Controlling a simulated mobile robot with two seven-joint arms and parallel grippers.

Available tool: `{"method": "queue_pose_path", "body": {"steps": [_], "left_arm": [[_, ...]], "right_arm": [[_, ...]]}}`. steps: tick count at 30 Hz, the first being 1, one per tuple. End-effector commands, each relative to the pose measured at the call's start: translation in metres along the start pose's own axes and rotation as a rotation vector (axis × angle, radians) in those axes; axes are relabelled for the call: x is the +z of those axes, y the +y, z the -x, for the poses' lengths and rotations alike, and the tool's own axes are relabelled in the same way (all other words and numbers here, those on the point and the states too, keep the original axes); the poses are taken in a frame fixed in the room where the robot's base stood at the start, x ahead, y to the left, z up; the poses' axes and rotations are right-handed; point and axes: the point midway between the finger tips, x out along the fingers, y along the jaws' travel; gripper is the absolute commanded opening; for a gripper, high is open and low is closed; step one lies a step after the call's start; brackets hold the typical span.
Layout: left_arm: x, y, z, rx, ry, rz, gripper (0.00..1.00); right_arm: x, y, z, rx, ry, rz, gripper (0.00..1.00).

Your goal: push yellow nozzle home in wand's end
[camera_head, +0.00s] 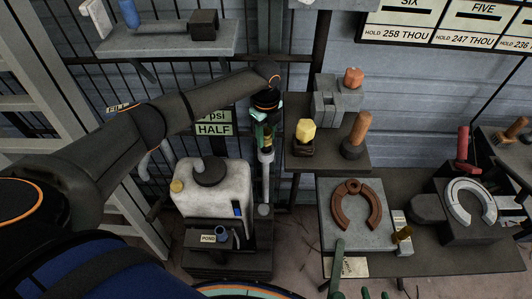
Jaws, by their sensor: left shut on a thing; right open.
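My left gripper (263,136) points down at the end of the arm that reaches in from the left. Directly below is the upright grey wand (266,168), beside the white tank. The nozzle is at or just above the wand's upper end; I cannot tell how far in it sits. My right gripper (352,281) is at the bottom edge, partly cut off, open and empty, with its green fingers apart.
The white tank (222,192) with a dark lid stands left of the wand. Right of it, a dark shelf (335,159) holds a yellow faceted knob (306,130) and wooden-handled tools. A brown horseshoe (353,207) lies on a grey block. A grey shelf (150,47) is upper left.

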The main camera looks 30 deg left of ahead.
Motion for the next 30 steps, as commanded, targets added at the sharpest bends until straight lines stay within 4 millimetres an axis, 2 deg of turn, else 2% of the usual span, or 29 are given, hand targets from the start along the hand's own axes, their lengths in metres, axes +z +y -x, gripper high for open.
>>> {"method": "queue_pose_path", "body": {"steps": [30], "left_arm": [[0.0001, -0.0003, -0.0093, -0.001, 0.000, 0.000, 0.00]], "right_arm": [[0.0032, 0.0002, -0.0029, 0.000, 0.000, 0.000, 0.50]]}}
